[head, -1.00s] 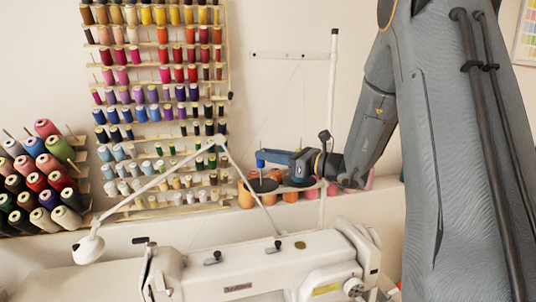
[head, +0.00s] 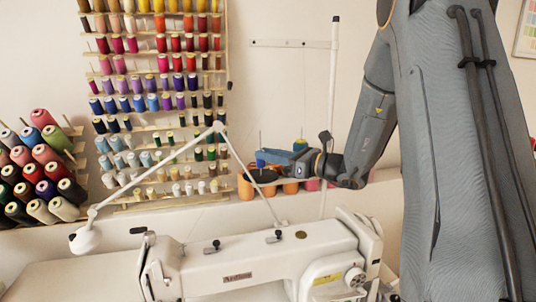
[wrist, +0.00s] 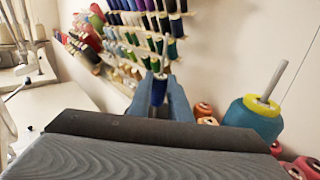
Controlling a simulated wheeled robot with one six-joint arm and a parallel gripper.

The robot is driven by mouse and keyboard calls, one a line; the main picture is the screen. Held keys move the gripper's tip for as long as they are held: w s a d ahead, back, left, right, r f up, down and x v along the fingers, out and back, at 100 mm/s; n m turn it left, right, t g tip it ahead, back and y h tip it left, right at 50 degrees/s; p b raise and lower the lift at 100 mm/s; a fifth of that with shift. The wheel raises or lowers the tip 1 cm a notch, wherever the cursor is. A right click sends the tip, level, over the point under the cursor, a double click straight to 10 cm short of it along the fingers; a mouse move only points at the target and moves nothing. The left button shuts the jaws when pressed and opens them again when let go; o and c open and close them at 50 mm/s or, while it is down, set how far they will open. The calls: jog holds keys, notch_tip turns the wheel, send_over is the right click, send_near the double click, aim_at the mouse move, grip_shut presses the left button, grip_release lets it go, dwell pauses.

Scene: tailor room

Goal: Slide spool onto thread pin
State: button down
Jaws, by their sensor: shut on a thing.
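A small dark blue spool (head: 260,163) stands upright at the thread stand behind the sewing machine. My gripper (head: 264,156) is shut on it, coming from the right. In the wrist view the spool (wrist: 159,91) sits between my two blue fingers. A thin thread pin (head: 260,138) rises above the spool in the head view. In the wrist view the pin (wrist: 164,48) sticks up from the spool's top, so the spool appears to be around it. A dark round disc (head: 263,176) lies just below the spool; whether they touch I cannot tell.
A teal cone with a yellow top (wrist: 255,117) stands on another pin to the right of my gripper. Orange cones (head: 245,187) stand behind the stand. The white sewing machine (head: 240,265) and a white lamp arm (head: 155,172) are in front. A rack of spools (head: 160,100) hangs on the wall.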

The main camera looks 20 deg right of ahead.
jog(key=shift+f+b, duration=0.7)
jog(key=shift+f, duration=0.5)
jog(key=c, duration=1.5)
grip_release()
jog(key=shift+c, duration=0.2)
